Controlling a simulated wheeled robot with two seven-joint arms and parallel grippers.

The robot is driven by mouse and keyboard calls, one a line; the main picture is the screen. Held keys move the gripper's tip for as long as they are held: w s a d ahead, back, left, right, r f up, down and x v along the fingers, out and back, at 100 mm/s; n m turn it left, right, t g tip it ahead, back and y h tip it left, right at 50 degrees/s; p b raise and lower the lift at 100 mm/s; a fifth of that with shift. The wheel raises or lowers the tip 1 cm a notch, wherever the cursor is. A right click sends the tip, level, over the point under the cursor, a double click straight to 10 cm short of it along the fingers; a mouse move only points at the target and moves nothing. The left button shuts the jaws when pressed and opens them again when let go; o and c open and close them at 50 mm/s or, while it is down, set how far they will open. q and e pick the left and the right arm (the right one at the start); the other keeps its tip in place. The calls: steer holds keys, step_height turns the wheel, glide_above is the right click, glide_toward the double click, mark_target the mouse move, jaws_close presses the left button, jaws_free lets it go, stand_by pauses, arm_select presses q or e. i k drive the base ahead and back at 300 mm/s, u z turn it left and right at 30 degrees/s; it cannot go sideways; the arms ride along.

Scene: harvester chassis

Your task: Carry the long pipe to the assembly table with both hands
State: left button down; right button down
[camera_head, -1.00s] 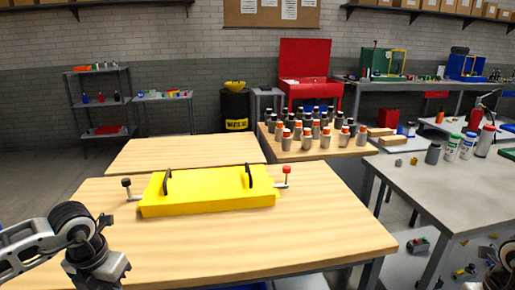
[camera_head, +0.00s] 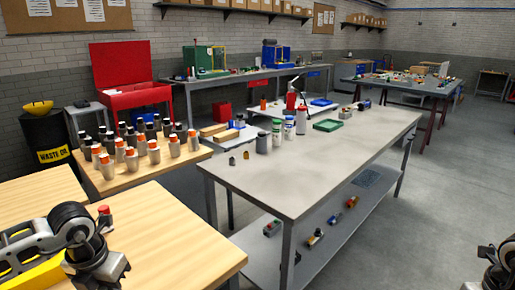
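I see no long pipe in the head view. Which table is the assembly table I cannot tell. A light wooden table (camera_head: 175,235) is at the lower left, with part of a yellow fixture (camera_head: 38,274) on it behind my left arm. A long grey metal table (camera_head: 330,150) with a lower shelf fills the middle. My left gripper (camera_head: 100,272) is over the near wooden table; its fingers are not clear. My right gripper (camera_head: 497,272) is at the lower right edge, over the floor, mostly cut off. Nothing long shows in either.
Several orange-capped bottles (camera_head: 132,155) crowd another wooden table. Canisters and a green tray (camera_head: 328,125) stand on the grey table. A waste oil drum (camera_head: 49,145) and red cabinet (camera_head: 120,75) stand behind. The floor (camera_head: 440,205) at the right is clear.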

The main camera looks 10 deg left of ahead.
mark_target(388, 123)
steer(key=z, duration=0.7)
steer(key=i, duration=0.85)
steer(key=z, duration=0.8)
steer(key=i, duration=4.65)
steer(key=u, duration=0.9)
steer(key=i, duration=0.85)
steer(key=u, duration=1.1)
steer(key=i, duration=0.5)
steer(key=u, duration=0.95)
steer(key=i, duration=0.4)
steer(key=u, duration=0.3)
